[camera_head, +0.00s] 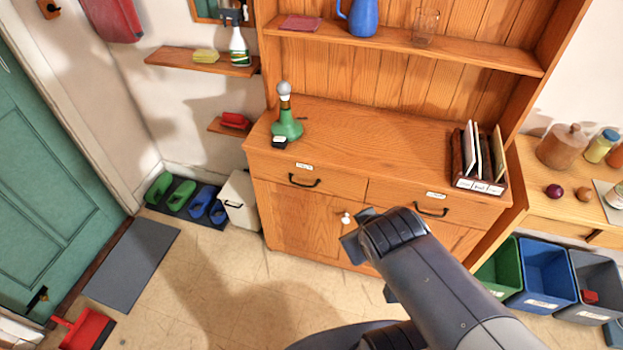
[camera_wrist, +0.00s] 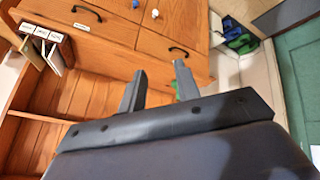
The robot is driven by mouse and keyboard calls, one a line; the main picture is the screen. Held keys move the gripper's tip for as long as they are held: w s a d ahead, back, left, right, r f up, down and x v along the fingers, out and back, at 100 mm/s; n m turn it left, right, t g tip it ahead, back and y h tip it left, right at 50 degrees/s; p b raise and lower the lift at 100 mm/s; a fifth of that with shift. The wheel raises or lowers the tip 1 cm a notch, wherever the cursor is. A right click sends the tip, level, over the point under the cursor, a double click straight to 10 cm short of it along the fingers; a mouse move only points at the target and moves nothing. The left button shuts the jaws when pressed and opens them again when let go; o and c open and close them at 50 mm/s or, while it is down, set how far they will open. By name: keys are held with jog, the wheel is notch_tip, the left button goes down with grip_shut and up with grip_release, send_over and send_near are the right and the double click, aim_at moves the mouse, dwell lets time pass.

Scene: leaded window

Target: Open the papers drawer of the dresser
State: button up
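The wooden dresser (camera_head: 350,130) has two drawers side by side below its top. The left drawer (camera_head: 335,184) has a dark bow handle (camera_head: 304,181) and a small white label. The right drawer (camera_head: 390,195) has a similar handle (camera_head: 431,210) and label. Both look shut; I cannot read which label says papers. In the wrist view the picture is turned over, and the handles (camera_wrist: 178,50) and (camera_wrist: 87,12) show beyond my fingers. My gripper (camera_wrist: 159,68) is open and empty, apart from the dresser front. In the head view my arm hides its fingers and part of the right-hand door.
A green bottle (camera_head: 287,125) and a file rack (camera_head: 477,165) stand on the dresser top. Coloured bins (camera_head: 545,270) stand at right. A white bin (camera_head: 238,200) and slippers (camera_head: 185,193) are at left. The floor before the dresser's left side is clear.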

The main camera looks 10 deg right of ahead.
aim_at(301, 185)
jog(key=shift+f, duration=0.1)
jog(key=w+a+f+m+t+y+b, duration=0.1)
jog(key=w+f+m+t+y+b, duration=0.55)
jog(key=w+f+b, duration=1.4)
jog(key=w+a+f+m+t+b, duration=0.25)
jog(key=w+f+m+b, duration=1.25)
jog(key=b, duration=1.1)
jog(key=w+f+b, duration=0.1)
jog(key=w, duration=0.2)
jog(key=w+a+n+b, duration=0.1)
jog(key=w, duration=0.2)
jog(key=w+a+f+n, duration=0.1)
jog(key=w, duration=0.2)
jog(key=shift+w+a+f+n+t+b, duration=0.25)
jog(key=shift+w+f+t+b, duration=0.05)
jog(key=shift+b, duration=0.1)
grip_shut()
